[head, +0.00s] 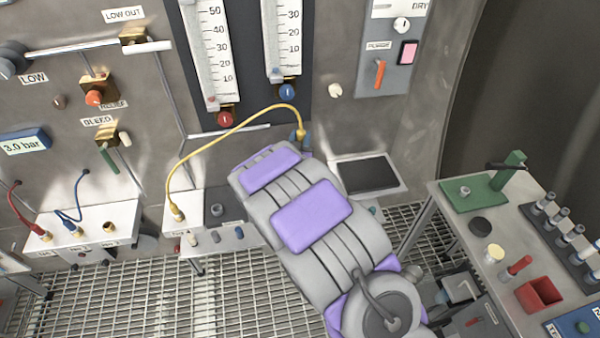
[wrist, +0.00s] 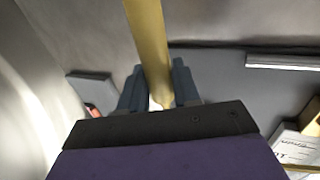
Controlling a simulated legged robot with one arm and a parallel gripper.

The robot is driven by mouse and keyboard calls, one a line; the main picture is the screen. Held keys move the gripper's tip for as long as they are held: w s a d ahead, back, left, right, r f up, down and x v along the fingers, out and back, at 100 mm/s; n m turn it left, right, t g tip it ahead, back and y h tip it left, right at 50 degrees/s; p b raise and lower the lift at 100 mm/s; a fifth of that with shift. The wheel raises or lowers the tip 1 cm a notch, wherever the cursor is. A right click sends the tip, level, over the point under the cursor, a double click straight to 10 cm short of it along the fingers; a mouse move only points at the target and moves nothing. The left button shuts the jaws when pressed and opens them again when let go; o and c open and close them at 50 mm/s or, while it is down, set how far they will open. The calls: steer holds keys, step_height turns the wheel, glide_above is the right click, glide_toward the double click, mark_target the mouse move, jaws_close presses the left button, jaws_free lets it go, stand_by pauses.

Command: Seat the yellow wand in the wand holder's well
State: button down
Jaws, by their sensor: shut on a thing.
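My gripper (wrist: 158,88) is shut on the yellow wand (wrist: 148,45), which stands between its two blue-grey fingers in the wrist view. In the head view the wand's yellow end (head: 300,133) shows beside a blue finger, below the two gauges; my arm hides most of the gripper. A yellow hose (head: 228,130) arcs from there down left to a fitting (head: 177,212) on a white box. A dark grey block with a round dark spot (head: 216,209) sits right of that fitting; I cannot tell whether it is the wand holder. The wand's lower end is hidden.
Two tall gauges (head: 211,55) with red and blue knobs are on the steel wall. A dark panel in a pale frame (head: 369,175) is right of my arm. A workbench (head: 440,205) with a green stand, red bin and vials is at right. Grating is below.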

steer(key=f+b, duration=0.1)
steer(key=f, duration=0.4)
steer(key=shift+a+f, duration=0.1)
steer(key=shift+a, duration=0.1)
steer(key=shift+f+b, duration=0.4)
steer(key=shift+f, duration=1.2)
steer(key=shift+d+r, duration=0.1)
steer(key=c, duration=0.8)
jaws_free()
steer(key=s+a+p, duration=0.1)
steer(key=s+p, duration=0.1)
steer(key=s, duration=1)
steer(key=shift+a, duration=0.2)
